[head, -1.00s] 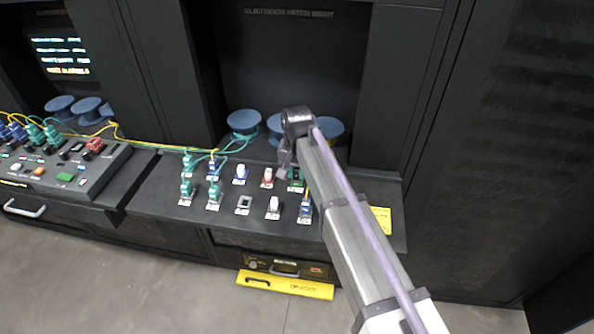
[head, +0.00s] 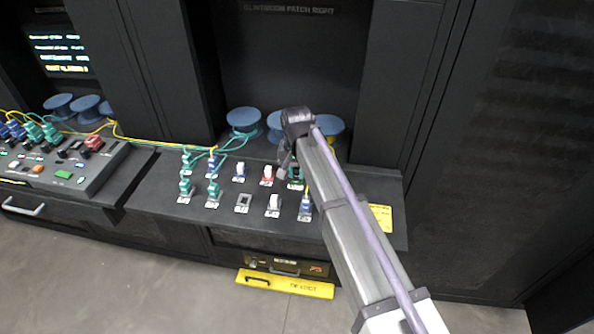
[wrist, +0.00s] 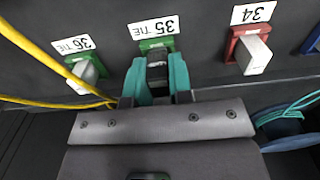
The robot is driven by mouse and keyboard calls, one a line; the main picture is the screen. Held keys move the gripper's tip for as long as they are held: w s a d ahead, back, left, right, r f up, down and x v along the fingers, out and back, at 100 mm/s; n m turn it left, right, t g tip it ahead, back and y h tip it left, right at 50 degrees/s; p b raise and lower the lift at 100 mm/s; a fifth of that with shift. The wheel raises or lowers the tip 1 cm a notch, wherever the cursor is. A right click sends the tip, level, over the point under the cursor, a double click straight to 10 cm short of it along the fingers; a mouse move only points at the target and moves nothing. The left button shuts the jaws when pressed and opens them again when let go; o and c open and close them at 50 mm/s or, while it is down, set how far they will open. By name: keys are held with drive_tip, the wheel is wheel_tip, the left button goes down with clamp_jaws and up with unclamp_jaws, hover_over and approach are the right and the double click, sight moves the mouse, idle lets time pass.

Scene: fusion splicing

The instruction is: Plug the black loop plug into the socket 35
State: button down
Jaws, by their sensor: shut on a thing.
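The black loop plug (wrist: 158,74) is between the teal fingers of my gripper (wrist: 157,82) in the wrist view. My gripper is shut on it. The plug lines up with the green socket 35 (wrist: 158,44), under the label "35 TIE", and its far end is at or very near the socket. I cannot tell how deep it sits, since the plug and fingers cover the opening. In the head view my gripper (head: 287,166) is over the back row of the panel, by the green socket 35 (head: 296,183); the plug is too small to make out there.
In the wrist view, socket 34 (wrist: 237,37) is red with a white plug, and socket 36 (wrist: 75,62) holds a pale plug. A yellow cable (wrist: 45,48) runs close on the left. Teal cable and a blue spool (wrist: 283,133) are at right. A blue plug (head: 306,204) stands nearby in front.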

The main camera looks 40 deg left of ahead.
drive_tip(key=c, duration=0.9)
unclamp_jaws()
drive_tip(key=shift+c, duration=0.2)
wheel_tip(320, 180, up, 11)
drive_tip(key=p, duration=1.1)
drive_tip(key=shift+f, duration=0.15)
